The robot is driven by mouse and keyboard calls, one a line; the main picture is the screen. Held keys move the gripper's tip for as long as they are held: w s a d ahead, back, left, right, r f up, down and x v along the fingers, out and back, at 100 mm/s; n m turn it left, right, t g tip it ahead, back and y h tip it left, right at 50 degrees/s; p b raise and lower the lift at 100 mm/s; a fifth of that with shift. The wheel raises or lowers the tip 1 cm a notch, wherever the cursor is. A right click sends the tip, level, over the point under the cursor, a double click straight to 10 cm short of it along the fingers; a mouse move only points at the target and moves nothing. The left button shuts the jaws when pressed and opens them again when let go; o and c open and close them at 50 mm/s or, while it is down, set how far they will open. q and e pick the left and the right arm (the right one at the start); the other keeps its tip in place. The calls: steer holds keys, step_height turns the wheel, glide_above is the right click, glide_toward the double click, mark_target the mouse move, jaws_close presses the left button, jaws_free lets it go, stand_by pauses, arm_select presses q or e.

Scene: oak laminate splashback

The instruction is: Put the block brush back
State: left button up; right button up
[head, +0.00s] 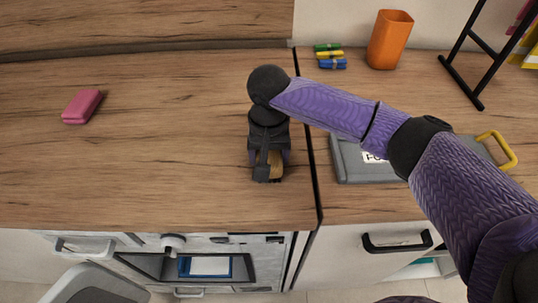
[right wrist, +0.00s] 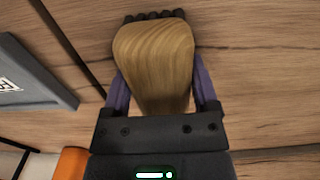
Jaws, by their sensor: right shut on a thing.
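The block brush (right wrist: 153,55) has a pale wooden body with a row of dark bristles at its far end in the right wrist view. My right gripper (head: 268,174) is shut on it, with one purple finger on each side. In the head view only a small tan part of the brush (head: 276,163) shows; the gripper hides the rest. The gripper is over the right part of the left wooden worktop, close to the dark seam. I cannot tell whether the brush touches the worktop. My left gripper is not in view.
A pink block (head: 82,106) lies at the left. Right of the seam are an orange cup (head: 389,40), small coloured items (head: 329,55), a grey case (head: 352,161) partly under my arm, and a black stand (head: 477,60). The middle of the left worktop (head: 170,150) is clear.

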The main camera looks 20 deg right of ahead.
steer(key=o, duration=1.1)
steer(key=shift+r, duration=0.1)
step_height(320, 180, up, 12)
steer(key=p, duration=0.4)
